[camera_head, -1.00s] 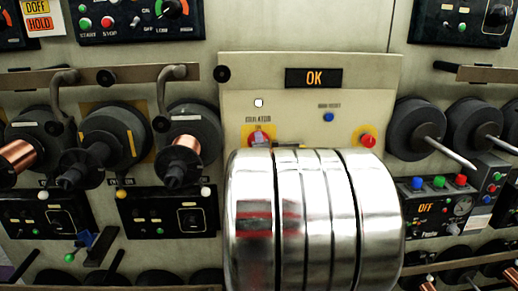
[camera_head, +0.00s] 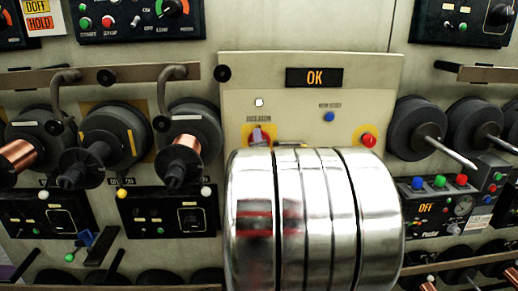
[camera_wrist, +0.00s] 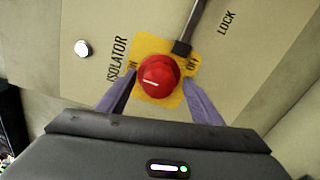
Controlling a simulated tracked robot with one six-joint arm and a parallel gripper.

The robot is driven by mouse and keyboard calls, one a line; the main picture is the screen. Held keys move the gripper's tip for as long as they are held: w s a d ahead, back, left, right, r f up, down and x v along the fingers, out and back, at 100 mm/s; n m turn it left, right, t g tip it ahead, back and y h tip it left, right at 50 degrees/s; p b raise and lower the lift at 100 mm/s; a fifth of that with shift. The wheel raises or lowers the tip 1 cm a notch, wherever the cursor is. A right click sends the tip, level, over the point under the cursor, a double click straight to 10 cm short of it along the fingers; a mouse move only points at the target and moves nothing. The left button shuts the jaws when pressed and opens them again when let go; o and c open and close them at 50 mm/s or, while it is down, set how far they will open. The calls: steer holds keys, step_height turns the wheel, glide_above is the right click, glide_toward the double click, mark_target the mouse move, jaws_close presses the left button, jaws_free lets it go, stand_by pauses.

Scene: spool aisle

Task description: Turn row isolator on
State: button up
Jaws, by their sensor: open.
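The row isolator is a round red knob (camera_wrist: 160,77) on a yellow plate (camera_wrist: 148,46) in the wrist view. ON is printed on the left side of the plate and OFF on the right. A short pale mark on the knob points toward the lower left. My gripper (camera_wrist: 161,76) is open, one purple finger on each side of the knob; I cannot tell whether they touch it. A dark bar (camera_wrist: 190,28) ends near OFF, beside LOCK lettering. In the head view, the isolator's yellow plate (camera_head: 248,131) shows just above my silver arm, which hides most of the gripper.
Dark spools (camera_head: 195,128) stand out on the left, more (camera_head: 418,128) on the right. A rail with hooks (camera_head: 100,76) juts out at left.

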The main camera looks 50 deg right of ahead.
steer(key=v, duration=1.3)
steer(key=shift+s+a, duration=0.3)
stand_by(0.4)
